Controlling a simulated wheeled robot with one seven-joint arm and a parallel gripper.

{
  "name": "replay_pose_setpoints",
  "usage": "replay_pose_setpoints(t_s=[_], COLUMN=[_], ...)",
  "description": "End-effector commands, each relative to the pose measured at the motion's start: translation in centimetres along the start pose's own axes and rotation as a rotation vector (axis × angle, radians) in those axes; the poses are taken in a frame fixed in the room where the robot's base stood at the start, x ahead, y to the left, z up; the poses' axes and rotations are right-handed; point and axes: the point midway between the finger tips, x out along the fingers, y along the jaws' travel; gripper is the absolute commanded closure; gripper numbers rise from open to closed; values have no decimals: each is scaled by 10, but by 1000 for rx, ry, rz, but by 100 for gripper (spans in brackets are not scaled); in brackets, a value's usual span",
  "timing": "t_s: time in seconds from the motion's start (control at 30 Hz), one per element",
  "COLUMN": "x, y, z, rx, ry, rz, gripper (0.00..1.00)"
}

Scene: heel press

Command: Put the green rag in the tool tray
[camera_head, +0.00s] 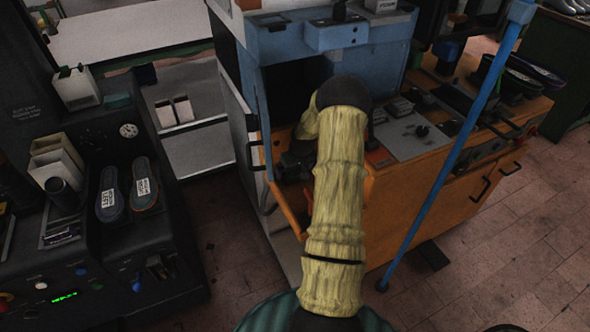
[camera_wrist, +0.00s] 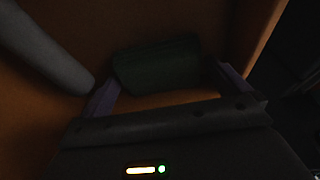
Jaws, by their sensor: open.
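In the wrist view a dark green, soft-edged thing (camera_wrist: 158,66), likely the green rag, lies on an orange surface. My gripper (camera_wrist: 165,78) is open, with its two purplish fingers spread toward the left and right ends of the green thing. The view is dark, and I cannot tell whether the fingers touch it. In the head view my gripper (camera_head: 297,163) is a dark shape low at the opening of the orange and blue machine, partly behind my yellow-sleeved arm. The rag is hidden there. I cannot make out the tool tray for certain.
A grey rounded bar (camera_wrist: 45,50) stands close to the left finger, and an orange wall (camera_wrist: 258,40) rises on the right. A blue pole (camera_head: 452,160) stands right of my arm. A black machine (camera_head: 150,240) with two shoe soles is at left. Floor between is clear.

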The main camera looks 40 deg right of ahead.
Motion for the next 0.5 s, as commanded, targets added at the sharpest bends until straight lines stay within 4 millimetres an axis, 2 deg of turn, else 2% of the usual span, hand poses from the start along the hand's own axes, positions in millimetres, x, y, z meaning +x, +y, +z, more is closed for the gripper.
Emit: replay_pose_setpoints(t_s=[0.23, 0.5], x=[-21, -74], y=[1, 1], z=[-2, -2], rx=[1, 1], ry=[3, 4], rz=[1, 2], gripper=[0, 0])
